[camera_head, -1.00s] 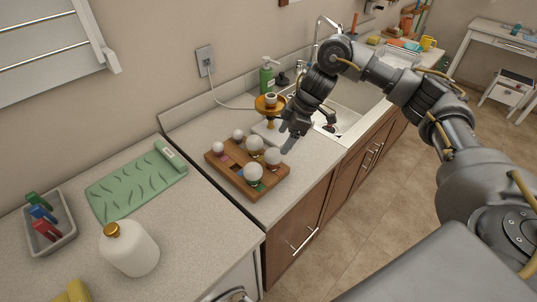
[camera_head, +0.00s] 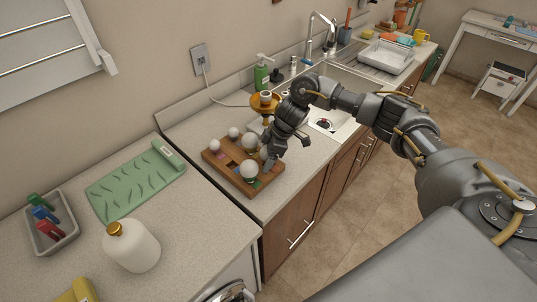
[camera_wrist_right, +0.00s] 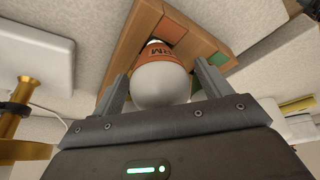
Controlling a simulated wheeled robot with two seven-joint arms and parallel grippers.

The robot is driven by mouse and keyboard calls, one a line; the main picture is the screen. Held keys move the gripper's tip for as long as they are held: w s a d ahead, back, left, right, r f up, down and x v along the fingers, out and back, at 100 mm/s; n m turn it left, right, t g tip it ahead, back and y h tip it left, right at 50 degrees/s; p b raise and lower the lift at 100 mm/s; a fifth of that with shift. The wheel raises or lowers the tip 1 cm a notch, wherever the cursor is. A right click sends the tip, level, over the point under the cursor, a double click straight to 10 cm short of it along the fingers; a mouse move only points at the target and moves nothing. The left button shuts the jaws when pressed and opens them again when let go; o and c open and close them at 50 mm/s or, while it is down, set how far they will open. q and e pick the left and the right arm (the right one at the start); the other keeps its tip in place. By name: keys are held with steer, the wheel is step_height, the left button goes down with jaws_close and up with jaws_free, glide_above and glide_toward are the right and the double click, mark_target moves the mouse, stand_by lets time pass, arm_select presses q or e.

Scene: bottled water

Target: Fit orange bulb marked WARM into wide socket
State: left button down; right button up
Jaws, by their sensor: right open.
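The orange bulb marked WARM (camera_wrist_right: 160,82) shows in the right wrist view, with a white globe and an orange band reading "RM". It sits in a wooden tray (camera_wrist_right: 128,42). My right gripper (camera_wrist_right: 164,84) is open, with one finger on each side of the bulb; whether they touch it I cannot tell. In the head view my right gripper (camera_head: 267,163) is at the tray's right end and hides most of that bulb. A gold lamp stand (camera_head: 262,103) with a light socket (camera_head: 266,95) on top stands behind the tray. My left gripper is not in view.
Several other white bulbs (camera_head: 249,169) stand in the wooden tray (camera_head: 229,178). A green soap bottle (camera_head: 262,73) stands behind the lamp, and the sink is to the right. A green mat (camera_head: 136,182) and a white jug (camera_head: 131,247) are at the left.

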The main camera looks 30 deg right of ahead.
steer(key=shift+a+f, duration=0.1)
steer(key=shift+f, duration=0.25)
steer(key=shift+c, duration=0.5)
steer(key=c, duration=1)
steer(key=shift+r, duration=0.2)
